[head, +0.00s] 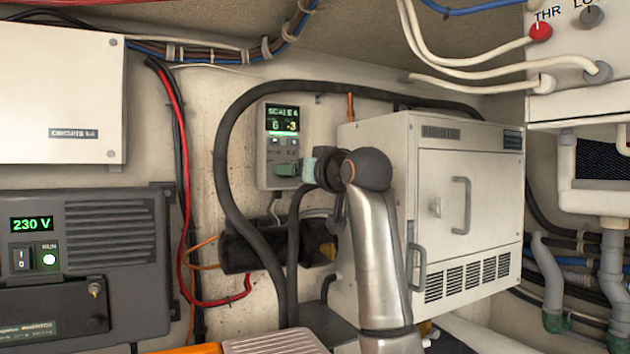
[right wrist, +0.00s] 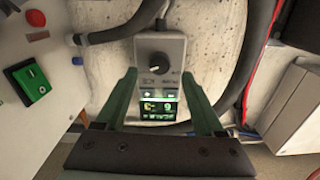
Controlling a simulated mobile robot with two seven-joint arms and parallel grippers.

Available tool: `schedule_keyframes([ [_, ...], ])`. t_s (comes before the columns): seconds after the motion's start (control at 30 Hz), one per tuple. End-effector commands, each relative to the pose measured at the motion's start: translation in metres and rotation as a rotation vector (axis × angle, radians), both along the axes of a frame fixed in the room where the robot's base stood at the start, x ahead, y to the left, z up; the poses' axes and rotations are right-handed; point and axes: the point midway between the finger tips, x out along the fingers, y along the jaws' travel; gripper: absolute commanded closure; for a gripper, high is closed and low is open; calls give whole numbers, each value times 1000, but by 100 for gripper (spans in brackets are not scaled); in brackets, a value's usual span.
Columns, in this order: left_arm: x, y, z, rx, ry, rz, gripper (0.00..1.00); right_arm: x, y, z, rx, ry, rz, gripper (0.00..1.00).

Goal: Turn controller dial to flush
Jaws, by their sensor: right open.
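The controller (head: 290,122) is a pale box on the back wall with a lit green display and small buttons below it. Its lower part is partly covered by my right gripper (head: 297,169) in the head view. In the right wrist view, the controller (right wrist: 161,48) appears with its black dial (right wrist: 152,62) above the display. My right gripper (right wrist: 159,75) is open, its two green fingers on either side of the controller's face, with nothing between them gripped. Whether a finger touches the box is unclear. The dial's markings are too small to read. My left gripper is not in view.
A white cabinet (head: 470,165) with a handle stands right of the controller. A thick black hose (head: 222,150) arches around it. A dark inverter (head: 110,225) showing 230 V is at left.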

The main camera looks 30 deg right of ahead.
Motion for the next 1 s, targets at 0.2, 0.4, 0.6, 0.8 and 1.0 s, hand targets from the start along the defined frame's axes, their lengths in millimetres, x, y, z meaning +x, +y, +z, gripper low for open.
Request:
schedule_keyframes([
  [0.2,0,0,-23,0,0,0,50,-50,2,-2,1,-6,-1,30],
  [0.4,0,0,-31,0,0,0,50,-78,4,-1,0,-2,0,30],
  [0.6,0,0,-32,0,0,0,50,-87,5,-1,1,1,0,30],
  [0.8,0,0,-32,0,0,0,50,-87,5,0,1,1,0,30],
  [1.0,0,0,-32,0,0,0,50,-87,5,0,1,1,0,30],
])
